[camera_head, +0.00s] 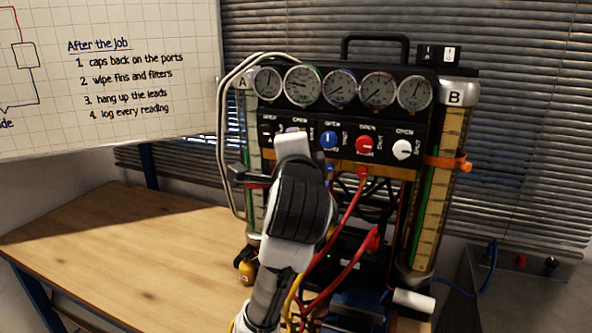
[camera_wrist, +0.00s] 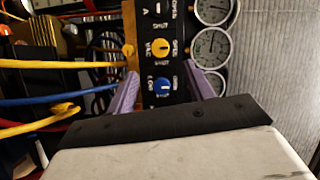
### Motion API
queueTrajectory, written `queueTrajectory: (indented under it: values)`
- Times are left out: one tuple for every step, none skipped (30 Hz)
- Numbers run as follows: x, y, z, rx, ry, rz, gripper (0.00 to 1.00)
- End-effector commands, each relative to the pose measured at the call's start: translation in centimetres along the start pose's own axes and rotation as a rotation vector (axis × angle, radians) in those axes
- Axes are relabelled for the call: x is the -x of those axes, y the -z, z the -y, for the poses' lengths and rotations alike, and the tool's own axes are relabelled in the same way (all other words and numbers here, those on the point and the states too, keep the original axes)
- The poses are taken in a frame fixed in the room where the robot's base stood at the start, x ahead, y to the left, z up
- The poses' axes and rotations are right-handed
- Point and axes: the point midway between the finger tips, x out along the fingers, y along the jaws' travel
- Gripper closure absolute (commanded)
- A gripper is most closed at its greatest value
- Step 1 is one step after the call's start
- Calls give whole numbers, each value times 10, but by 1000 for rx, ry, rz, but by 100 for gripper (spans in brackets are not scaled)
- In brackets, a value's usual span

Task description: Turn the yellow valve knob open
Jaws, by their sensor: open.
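The yellow valve knob (camera_wrist: 160,47) shows in the wrist view on the black panel, between lettered markings. In the head view it is hidden behind my arm. My gripper (camera_wrist: 163,66) is open, with its two purple fingers apart. The fingers reach toward the panel on either side of the knob row. The blue knob (camera_wrist: 162,86) shows between them, and the yellow knob is just beyond, toward the top of the wrist picture. No finger visibly touches the yellow knob. I cannot tell the exact gap to the panel.
Blue (camera_head: 328,140), red (camera_head: 366,144) and white (camera_head: 403,149) knobs sit in the row under several round gauges (camera_head: 340,87). Red hoses (camera_head: 350,205) hang below and right of my arm. The wooden bench (camera_head: 120,240) is clear at left.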

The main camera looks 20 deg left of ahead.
Motion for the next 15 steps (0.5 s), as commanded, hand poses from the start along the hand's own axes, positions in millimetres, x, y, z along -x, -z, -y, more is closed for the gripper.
queueTrajectory:
  values:
    - [11,0,-1,-1,5,-1,48]
    - [17,0,-1,-1,5,-2,48]
    - [24,0,-1,-2,5,-2,48]
    - [28,0,-1,-2,4,-1,48]
    - [32,0,0,-1,4,-1,48]
    - [37,0,0,-1,3,-1,48]
    - [40,0,0,-1,3,-1,48]
    - [42,0,0,0,2,-1,48]
    - [45,0,0,0,1,-1,48]
    - [46,0,0,0,1,-1,48]
    - [47,0,0,0,1,-1,48]
    - [48,0,0,0,0,-1,48]
    - [49,0,0,0,0,-1,48]
    - [49,0,0,0,0,-1,48]
    - [49,0,0,0,0,-1,48]
